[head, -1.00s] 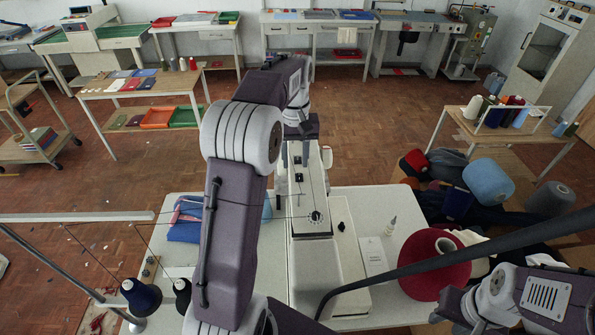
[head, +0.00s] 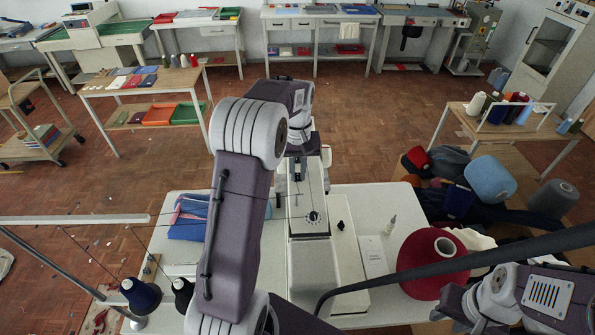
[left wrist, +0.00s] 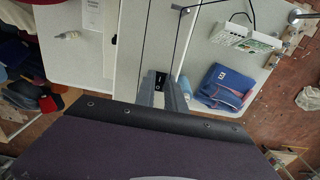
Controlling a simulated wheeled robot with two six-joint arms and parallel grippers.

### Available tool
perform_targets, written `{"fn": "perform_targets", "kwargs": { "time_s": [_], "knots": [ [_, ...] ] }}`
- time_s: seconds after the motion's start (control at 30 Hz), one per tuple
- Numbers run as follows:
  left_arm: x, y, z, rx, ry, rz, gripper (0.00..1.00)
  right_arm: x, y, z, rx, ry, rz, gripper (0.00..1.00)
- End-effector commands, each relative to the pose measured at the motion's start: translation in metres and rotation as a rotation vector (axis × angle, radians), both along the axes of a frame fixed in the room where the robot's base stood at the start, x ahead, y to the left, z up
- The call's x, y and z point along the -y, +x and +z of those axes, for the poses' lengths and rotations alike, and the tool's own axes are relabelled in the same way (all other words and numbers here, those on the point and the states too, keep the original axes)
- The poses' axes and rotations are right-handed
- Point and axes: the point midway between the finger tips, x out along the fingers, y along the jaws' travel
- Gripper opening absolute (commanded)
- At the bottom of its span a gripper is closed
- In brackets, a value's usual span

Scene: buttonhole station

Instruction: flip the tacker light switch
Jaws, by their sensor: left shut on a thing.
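The bar tacker (head: 313,260) is the white sewing machine standing on the pale table in the middle of the head view. My left gripper (head: 297,178) is low over the rear part of the machine's long top arm. In the left wrist view, the fingers of my left gripper (left wrist: 161,98) are close together at a small black switch piece (left wrist: 160,78) with a pale mark. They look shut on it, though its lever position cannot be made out. My right arm is at the lower right of the head view; its fingertips cannot be seen.
A folded blue garment (head: 188,218) lies left of the machine, and a red thread cone (head: 433,262) stands to its right. A small bottle (head: 391,224) is on the table (head: 380,205). Thin threads and a rail cross the left side.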

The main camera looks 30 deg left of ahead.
Motion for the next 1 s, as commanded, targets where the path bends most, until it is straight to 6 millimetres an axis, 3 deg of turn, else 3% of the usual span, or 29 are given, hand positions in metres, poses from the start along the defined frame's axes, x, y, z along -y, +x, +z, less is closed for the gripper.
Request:
{"fn": "perform_targets", "kwargs": {
  "time_s": [0.2,0.43,0.63,1.0],
  "knots": [
    [-0.003,0.004,0.015,-0.092,-0.052,0.002,0.00,0.000,0.000,0.060,0.000,0.000,0.000,0.36],
    [-0.006,0.009,0.012,-0.223,-0.134,0.001,0.00,0.000,0.000,0.116,0.001,0.000,0.000,0.36],
    [-0.007,0.011,0.004,-0.290,-0.176,0.001,0.00,0.000,0.000,0.132,0.000,0.000,0.000,0.36],
    [-0.007,0.010,0.001,-0.303,-0.185,0.000,0.00,0.000,0.000,0.131,0.000,0.000,0.000,0.36]
  ]
}}
